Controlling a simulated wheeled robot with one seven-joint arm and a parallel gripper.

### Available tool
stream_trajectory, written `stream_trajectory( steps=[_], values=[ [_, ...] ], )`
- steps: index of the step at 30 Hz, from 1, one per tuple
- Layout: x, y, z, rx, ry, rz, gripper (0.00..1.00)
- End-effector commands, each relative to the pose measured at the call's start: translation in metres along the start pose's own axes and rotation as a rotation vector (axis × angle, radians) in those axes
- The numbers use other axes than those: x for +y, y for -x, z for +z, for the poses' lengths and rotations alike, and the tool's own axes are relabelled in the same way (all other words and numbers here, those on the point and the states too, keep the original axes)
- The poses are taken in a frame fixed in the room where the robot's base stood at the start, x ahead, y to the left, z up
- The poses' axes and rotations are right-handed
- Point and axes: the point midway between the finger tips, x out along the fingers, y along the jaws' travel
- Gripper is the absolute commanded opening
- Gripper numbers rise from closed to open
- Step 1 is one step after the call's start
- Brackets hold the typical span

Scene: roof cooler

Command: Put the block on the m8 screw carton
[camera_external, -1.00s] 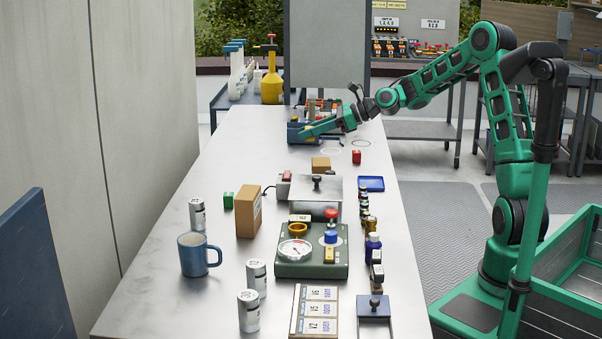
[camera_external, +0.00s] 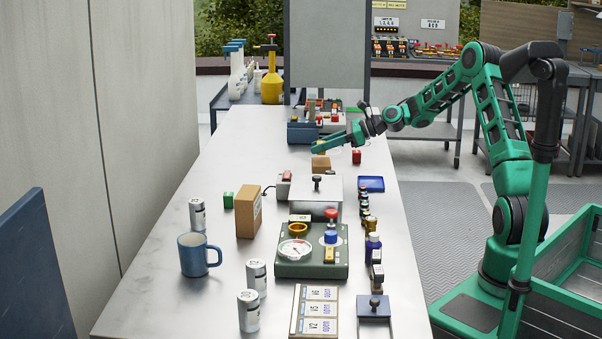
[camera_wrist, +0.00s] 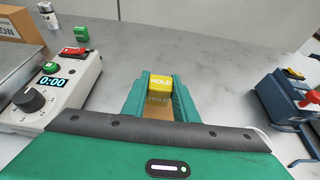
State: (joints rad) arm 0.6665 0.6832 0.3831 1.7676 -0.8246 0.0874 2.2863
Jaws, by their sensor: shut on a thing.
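A yellow block marked HOLD (camera_wrist: 161,83) is between the fingertips of my gripper (camera_wrist: 160,88) in the wrist view. The gripper is shut on it. In the external view my gripper (camera_external: 316,148) is over the small brown carton (camera_external: 320,164), toward the far part of the table. A brown surface, likely this carton, shows between the fingers below the block in the wrist view (camera_wrist: 157,113). I cannot read a label on it, nor tell whether the block touches it.
A larger brown box (camera_external: 248,212) and a green block (camera_external: 228,200) stand at left. A metal-topped device (camera_external: 318,193) is just in front of the carton. A red block (camera_external: 357,156) is to the right. A blue-grey unit (camera_external: 300,132) is behind. Open table lies left of the carton.

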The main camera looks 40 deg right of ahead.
Motion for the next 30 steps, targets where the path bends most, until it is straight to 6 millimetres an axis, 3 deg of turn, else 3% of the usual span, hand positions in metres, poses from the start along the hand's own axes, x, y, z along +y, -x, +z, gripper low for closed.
stream_trajectory(
  steps=[5,15,16,18,30],
  values=[
    [0.001,-0.010,-0.022,0.001,-0.002,0.003,0.04],
    [0.001,-0.011,-0.025,0.000,-0.001,0.001,0.04],
    [0.001,-0.011,-0.025,0.000,-0.001,0.001,0.31],
    [0.001,-0.010,-0.024,0.001,-0.001,0.001,0.45],
    [0.000,-0.004,-0.023,0.001,-0.001,0.000,0.45]
  ],
)
